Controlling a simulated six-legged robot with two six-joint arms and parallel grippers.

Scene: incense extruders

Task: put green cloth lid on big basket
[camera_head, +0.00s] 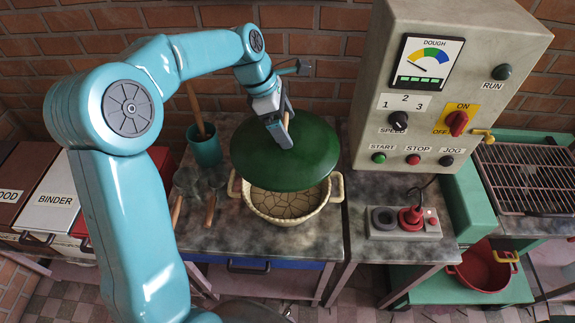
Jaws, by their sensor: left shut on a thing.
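The green cloth lid (307,160) is a round dark green disc. My left gripper (286,122) is shut on the handle at its middle. The lid is tilted and hangs over the big basket (337,187), covering its back part. The basket is cream-coloured with side handles and stands on the grey worktop. Its front opening shows a cracked brown content (285,203). Whether the lid touches the rim at the back cannot be told. My right gripper is not in view.
A teal pot (204,147) with a stick stands left of the basket, near small wooden-handled tools (211,205). A control box (440,80) rises at the right above a socket block (403,222). A red bucket (482,268) sits lower right. The worktop's front is clear.

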